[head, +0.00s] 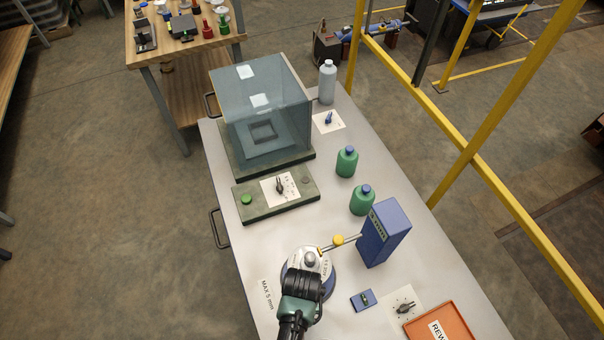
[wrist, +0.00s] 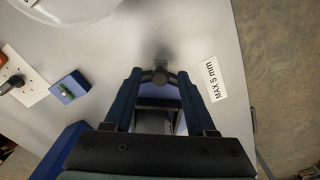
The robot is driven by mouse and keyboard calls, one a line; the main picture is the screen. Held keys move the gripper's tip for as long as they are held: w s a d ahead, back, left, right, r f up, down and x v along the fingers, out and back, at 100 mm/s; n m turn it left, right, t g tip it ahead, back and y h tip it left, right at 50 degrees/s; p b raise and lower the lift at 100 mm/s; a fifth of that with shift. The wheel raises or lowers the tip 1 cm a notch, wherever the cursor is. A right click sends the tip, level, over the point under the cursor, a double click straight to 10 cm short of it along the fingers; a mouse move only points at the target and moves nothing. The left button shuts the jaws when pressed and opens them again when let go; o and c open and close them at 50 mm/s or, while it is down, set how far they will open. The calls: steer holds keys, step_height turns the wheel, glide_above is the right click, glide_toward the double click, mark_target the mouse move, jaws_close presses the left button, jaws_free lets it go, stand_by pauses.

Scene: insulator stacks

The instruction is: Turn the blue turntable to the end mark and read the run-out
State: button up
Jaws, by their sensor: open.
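The blue turntable (head: 330,287) stands on the near part of the bench, largely covered by a white ribbed piece (head: 312,260) and my arm. My gripper (wrist: 160,76) is over its near side, with the fingers apart. In the wrist view a short dark peg (wrist: 159,75) shows between the fingertips; I cannot tell whether they touch it. A little blue turntable (wrist: 158,89) shows behind the peg. The blue gauge (head: 385,232) stands to the right, its yellow-knobbed rod (head: 338,240) reaching toward the white piece. The end mark and any reading cannot be made out.
A "MAX 5 mm" label (head: 266,297) lies left of the turntable. A small blue box (head: 363,300), a knob plate (head: 405,307) and an orange tray (head: 445,328) lie right. Green bottles (head: 362,200) and a glass enclosure (head: 262,110) stand farther back.

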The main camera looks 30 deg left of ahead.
jaws_close()
stand_by(1.4)
